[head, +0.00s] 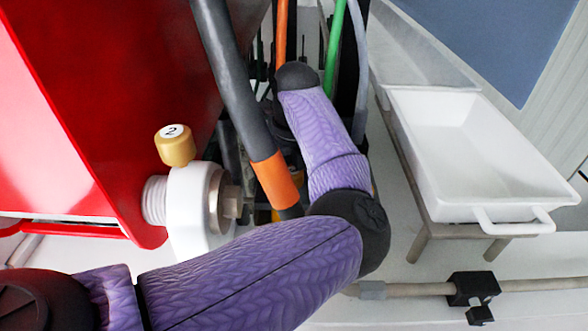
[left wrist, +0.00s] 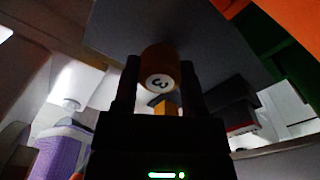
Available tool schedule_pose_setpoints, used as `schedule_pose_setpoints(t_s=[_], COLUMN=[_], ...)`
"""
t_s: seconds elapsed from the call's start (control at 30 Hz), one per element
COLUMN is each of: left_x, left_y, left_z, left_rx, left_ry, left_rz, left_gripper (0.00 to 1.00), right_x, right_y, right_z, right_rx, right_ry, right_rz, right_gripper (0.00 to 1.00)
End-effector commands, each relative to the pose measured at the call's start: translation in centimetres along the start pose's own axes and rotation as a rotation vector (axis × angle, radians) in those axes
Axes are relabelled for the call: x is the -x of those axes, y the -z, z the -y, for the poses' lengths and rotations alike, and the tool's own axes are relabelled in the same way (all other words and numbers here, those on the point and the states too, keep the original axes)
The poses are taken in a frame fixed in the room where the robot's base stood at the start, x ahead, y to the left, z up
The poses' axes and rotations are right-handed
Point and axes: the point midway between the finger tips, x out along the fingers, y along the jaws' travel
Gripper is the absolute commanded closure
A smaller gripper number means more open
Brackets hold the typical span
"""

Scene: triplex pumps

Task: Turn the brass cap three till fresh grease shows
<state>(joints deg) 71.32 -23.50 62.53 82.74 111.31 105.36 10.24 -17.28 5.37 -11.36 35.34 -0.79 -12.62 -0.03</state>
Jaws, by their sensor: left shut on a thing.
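The brass cap three (left wrist: 160,66) shows in the left wrist view, an orange-brown cylinder with a white disc marked 3, upside down in the picture. My left gripper (left wrist: 158,84) has its dark fingers on either side of the cap and is shut on it. The cap sits against a large dark surface. No fresh grease is visible around it in this dim view. In the head view, my purple left arm reaches away into the machinery, and its gripper and cap three are hidden. My right gripper is in neither view.
A similar brass cap marked 2 (head: 175,146) stands on a white fitting (head: 190,205) beside the red housing (head: 60,110). A grey hose with an orange band (head: 273,180) runs close to my arm. A white tray (head: 400,105) stands on a bench at right.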

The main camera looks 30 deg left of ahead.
Motion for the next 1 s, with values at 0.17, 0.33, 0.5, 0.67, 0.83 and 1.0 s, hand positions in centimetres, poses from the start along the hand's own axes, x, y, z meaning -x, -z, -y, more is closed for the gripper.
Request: schedule_pose_setpoints(t_s=[0.17,0.33,0.5,0.67,0.83,1.0], left_x=[0.14,0.13,0.13,0.12,0.07,0.11], left_y=[-0.05,-0.05,-0.06,-0.05,-0.03,-0.02], left_z=[0.02,0.02,0.02,0.02,0.01,0.01], left_rx=[-0.023,-0.029,-0.028,-0.027,-0.027,-0.027], left_ry=[0.001,0.001,0.002,0.001,0.001,0.001], left_rz=[0.003,0.004,0.004,0.004,0.002,0.002], left_gripper=[1.00,1.00,1.00,0.27,0.11,0.11], right_x=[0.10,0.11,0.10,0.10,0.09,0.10], right_y=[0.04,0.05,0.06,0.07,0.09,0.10], right_z=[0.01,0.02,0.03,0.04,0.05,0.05], right_rx=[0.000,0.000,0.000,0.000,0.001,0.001], right_ry=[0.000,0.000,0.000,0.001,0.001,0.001], right_rz=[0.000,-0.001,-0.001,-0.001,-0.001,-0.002], right_gripper=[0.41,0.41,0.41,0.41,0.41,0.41])
